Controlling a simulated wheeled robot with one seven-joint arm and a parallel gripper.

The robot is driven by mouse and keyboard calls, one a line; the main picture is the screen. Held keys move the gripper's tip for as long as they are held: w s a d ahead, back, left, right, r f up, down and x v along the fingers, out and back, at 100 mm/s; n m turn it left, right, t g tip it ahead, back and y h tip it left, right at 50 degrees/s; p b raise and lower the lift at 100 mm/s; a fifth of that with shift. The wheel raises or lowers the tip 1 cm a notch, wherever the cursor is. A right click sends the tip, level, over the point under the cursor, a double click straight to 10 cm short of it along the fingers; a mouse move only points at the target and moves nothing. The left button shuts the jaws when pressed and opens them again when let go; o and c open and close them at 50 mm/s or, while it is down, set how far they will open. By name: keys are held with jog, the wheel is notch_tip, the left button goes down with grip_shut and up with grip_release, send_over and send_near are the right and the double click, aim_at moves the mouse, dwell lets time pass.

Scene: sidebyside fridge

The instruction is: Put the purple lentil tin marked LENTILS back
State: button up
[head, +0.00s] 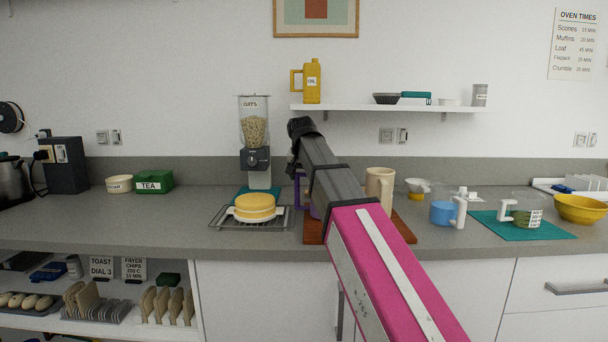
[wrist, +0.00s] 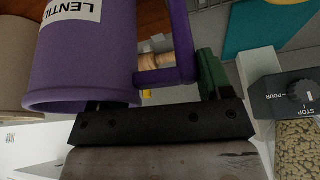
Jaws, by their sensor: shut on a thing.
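The purple lentil tin (wrist: 85,65) fills the upper left of the wrist view, with a white label reading LENTIL, its end cut off. Its purple handle (wrist: 182,45) runs down on its right side. My gripper (wrist: 165,95) is shut on the tin, at the handle side; one green-padded finger shows right of the handle, and the exact contact is partly hidden. In the head view my arm covers most of the tin; only purple bits (head: 299,190) show left of the arm, above the brown board (head: 314,238). Whether the tin touches the board cannot be told.
A cream mug (head: 380,187) stands right of my arm. The oats dispenser (head: 255,140) and a yellow cake on a rack (head: 225,220) are to the left. A wall shelf (head: 375,107) above holds a yellow oil jug (head: 313,82), dishes and a grey tin (head: 480,95), with free room between.

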jog(key=shift+f, duration=0.15)
jog(key=o, duration=1.7)
jog(key=shift+c, duration=0.2)
jog(key=v, duration=1)
jog(key=shift+s+r, duration=0.2)
jog(key=shift+r, duration=0.15)
